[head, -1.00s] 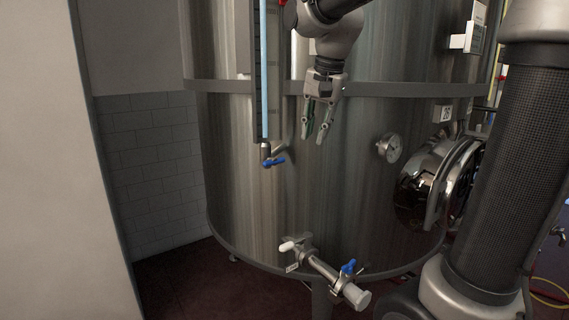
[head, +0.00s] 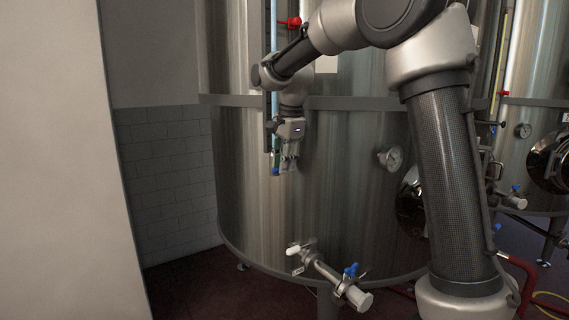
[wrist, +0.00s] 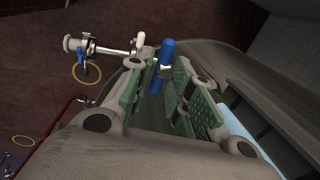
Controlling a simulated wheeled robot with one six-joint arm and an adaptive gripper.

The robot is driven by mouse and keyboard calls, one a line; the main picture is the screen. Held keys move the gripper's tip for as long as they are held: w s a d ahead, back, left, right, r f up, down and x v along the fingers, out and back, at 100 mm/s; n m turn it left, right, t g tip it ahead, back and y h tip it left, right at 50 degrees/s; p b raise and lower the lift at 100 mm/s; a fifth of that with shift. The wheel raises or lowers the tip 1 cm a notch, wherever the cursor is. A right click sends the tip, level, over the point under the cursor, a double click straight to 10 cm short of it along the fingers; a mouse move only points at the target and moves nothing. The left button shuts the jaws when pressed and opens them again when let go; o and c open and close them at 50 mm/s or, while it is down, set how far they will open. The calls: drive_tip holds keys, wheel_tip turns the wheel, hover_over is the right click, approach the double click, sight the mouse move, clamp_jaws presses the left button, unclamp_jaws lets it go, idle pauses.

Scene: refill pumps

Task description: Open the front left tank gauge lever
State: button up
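The large steel tank (head: 345,200) carries a vertical sight gauge tube (head: 273,50) with a light blue column. The blue gauge lever (head: 275,171) is at the tube's lower end, partly hidden by my gripper in the head view. My gripper (head: 286,165) points down close to the tank wall, right beside the lever. In the wrist view my gripper (wrist: 164,72) is open, its green-padded fingers apart. The blue lever (wrist: 166,54) shows between the fingertips there, nearer the left finger. I cannot tell whether a finger touches it.
A lower outlet valve (head: 325,269) with a blue handle sticks out below; it also shows in the wrist view (wrist: 90,45). A round dial (head: 391,159) and a shiny hatch (head: 410,205) are to the right. A white wall (head: 60,160) stands left.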

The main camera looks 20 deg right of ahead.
drive_tip(key=shift+f, duration=0.15)
clamp_jaws()
